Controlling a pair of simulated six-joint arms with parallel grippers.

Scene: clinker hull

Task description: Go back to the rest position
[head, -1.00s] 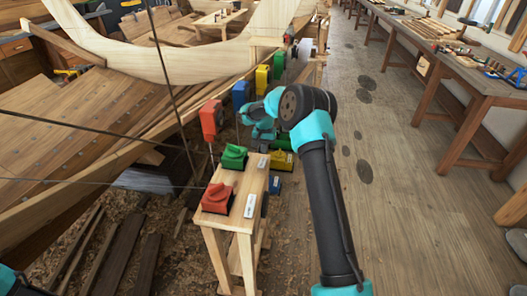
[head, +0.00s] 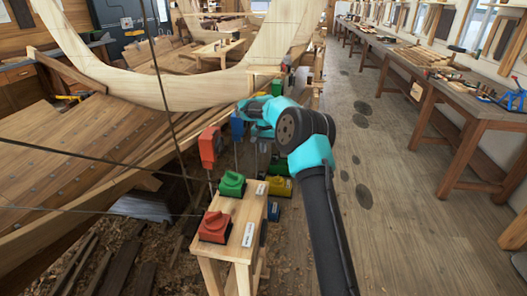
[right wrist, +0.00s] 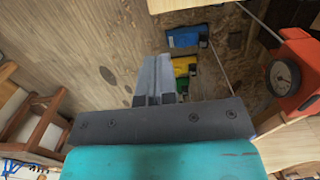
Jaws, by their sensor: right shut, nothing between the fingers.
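My right arm reaches up from the bottom of the head view, and its cyan wrist (head: 265,108) hangs over the row of coloured blocks beside the hull. The right gripper's fingers (right wrist: 154,78) show in the right wrist view, closed together with nothing between them. In the head view the fingers are mostly hidden behind the wrist and arm. My left gripper is not in view.
A narrow wooden stand (head: 226,246) carries a red block (head: 214,226) and a green block (head: 232,184). A red gauge (right wrist: 293,72) is close on the right in the wrist view. The wooden hull (head: 75,150) is left. The floor (head: 400,225) right is clear.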

